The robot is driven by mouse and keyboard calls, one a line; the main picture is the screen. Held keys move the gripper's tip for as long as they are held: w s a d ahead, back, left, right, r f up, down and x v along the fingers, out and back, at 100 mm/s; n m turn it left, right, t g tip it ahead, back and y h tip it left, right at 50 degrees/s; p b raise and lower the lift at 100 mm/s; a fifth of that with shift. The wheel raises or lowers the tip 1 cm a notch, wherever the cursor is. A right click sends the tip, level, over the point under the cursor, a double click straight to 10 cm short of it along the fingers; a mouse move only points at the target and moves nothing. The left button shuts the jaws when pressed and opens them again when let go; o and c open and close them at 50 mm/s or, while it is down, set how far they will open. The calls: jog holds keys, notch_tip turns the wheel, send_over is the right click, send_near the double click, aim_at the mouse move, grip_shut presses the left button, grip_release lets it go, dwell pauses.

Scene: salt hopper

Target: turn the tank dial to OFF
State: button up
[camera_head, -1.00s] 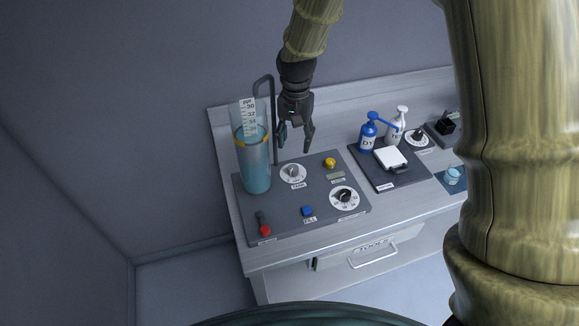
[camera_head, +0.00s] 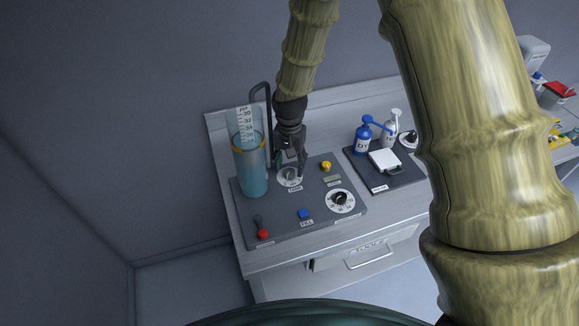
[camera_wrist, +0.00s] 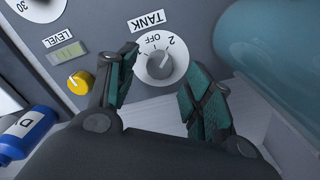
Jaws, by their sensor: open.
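The tank dial (camera_head: 289,177) is a white disc with a grey knob on the grey control panel, and its label TANK lies beside it. In the wrist view the dial (camera_wrist: 159,64) shows the marks OFF and 2, upside down. My gripper (camera_head: 290,165) is just above the dial, at its back side. In the wrist view my gripper (camera_wrist: 160,80) is open, with one teal-padded finger on each side of the dial and nothing between them. Whether a fingertip touches the dial is unclear. The clear tank (camera_head: 252,165) with blue-green liquid stands to the left.
The panel also holds a yellow knob (camera_head: 326,166), a level display (camera_head: 332,180), a second dial (camera_head: 340,200), a blue FILL button (camera_head: 304,214) and a red-tipped lever (camera_head: 262,232). A dark pipe (camera_head: 267,100) rises behind. Bottles (camera_head: 363,140) stand right.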

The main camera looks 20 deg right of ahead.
aim_at(290, 174)
jog(key=shift+f+p, duration=0.4)
jog(key=shift+f, duration=1)
jog(key=c, duration=1)
